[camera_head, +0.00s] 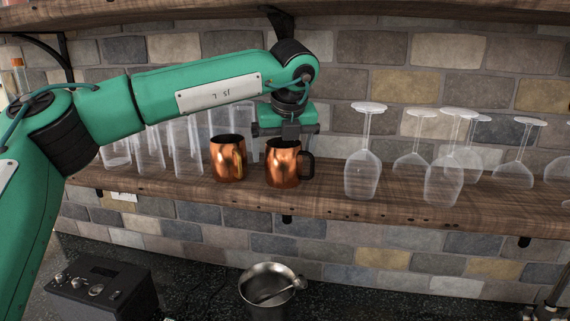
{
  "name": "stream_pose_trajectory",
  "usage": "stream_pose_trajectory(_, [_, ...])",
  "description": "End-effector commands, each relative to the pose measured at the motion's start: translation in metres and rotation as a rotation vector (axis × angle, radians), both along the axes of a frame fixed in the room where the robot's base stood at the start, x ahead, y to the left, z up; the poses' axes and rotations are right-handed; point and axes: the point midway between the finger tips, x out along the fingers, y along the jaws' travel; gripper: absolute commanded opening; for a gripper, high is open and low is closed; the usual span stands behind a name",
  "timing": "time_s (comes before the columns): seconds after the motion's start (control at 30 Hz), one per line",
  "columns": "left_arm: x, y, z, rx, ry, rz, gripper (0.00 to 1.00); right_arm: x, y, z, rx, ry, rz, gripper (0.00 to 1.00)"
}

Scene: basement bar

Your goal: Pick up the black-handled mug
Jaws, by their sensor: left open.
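The black-handled mug (282,166) is copper-coloured and stands upright on the wooden shelf, with its black handle on the right side. A second copper mug (228,159) stands just to its left, with no handle visible from here. My left gripper (289,137) points down at the black-handled mug's rim, at its back right part. The gripper is open; its fingertips are small and partly hidden, so I cannot tell whether they touch the rim. My right gripper is not in view.
Upside-down stemmed glasses (361,175) stand to the right on the wooden shelf (322,195). Several clear tumblers (187,148) stand to the left, under my left arm. Below are a metal bucket (262,300) and a dark box with knobs (103,290). A stone wall is close behind.

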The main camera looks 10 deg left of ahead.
Motion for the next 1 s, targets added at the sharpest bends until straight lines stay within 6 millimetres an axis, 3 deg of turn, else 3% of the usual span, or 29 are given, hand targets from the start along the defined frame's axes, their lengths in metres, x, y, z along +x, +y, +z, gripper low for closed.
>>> stream_pose_trajectory(0.1, [0.000,0.000,0.000,0.000,0.000,0.000,0.92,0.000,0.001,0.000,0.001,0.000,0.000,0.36])
stream_pose_trajectory(0.37, [0.000,0.000,0.000,0.000,0.000,0.000,0.42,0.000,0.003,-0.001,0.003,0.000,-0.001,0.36])
stream_pose_trajectory(0.77, [0.000,0.000,0.005,-0.001,-0.003,0.001,0.42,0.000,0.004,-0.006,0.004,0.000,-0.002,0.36])
stream_pose_trajectory(1.0, [0.000,-0.001,0.029,-0.002,-0.005,0.002,0.42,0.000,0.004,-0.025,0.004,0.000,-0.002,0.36])
